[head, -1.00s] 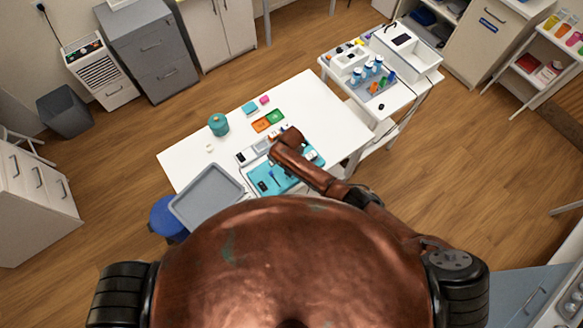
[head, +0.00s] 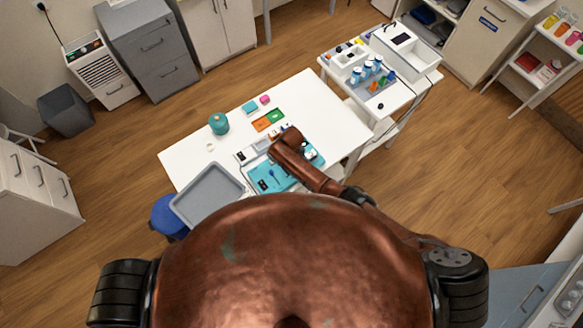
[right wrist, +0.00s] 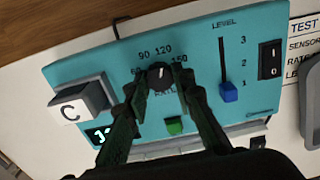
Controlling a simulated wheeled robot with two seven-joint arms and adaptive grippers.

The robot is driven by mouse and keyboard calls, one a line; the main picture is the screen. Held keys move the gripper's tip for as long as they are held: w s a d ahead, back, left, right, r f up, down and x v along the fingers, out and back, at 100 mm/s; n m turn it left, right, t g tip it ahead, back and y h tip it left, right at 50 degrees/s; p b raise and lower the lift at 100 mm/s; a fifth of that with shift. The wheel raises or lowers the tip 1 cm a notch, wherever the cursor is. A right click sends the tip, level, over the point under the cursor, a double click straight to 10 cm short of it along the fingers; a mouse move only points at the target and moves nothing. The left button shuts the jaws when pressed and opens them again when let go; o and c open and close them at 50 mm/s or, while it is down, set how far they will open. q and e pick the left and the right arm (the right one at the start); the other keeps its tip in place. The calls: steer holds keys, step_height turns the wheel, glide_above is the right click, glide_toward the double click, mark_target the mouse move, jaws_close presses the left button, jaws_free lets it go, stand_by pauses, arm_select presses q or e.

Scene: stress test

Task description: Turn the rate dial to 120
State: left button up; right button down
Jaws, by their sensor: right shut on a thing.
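The teal panel (right wrist: 200,50) lies on the white table and also shows in the head view (head: 265,182), partly under my right arm. In the right wrist view the black rate dial (right wrist: 158,74) sits below the printed 60, 90, 120 and 150. Its white mark points up, roughly toward 120. My right gripper (right wrist: 160,88) has its dark fingers on both sides of the dial, shut on it. In the head view my right arm hides the dial. My left gripper is in neither view.
The panel also has a blue level slider (right wrist: 229,92), a black rocker switch (right wrist: 269,60), a green button (right wrist: 175,125) and a C key (right wrist: 80,105). A grey tray (head: 208,196) lies left of the panel. A teal pot (head: 219,124) stands farther back.

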steer(key=c, duration=1.6)
jaws_free()
steer(key=shift+r, duration=0.15)
step_height(320, 180, up, 12)
steer(key=shift+f, duration=0.1)
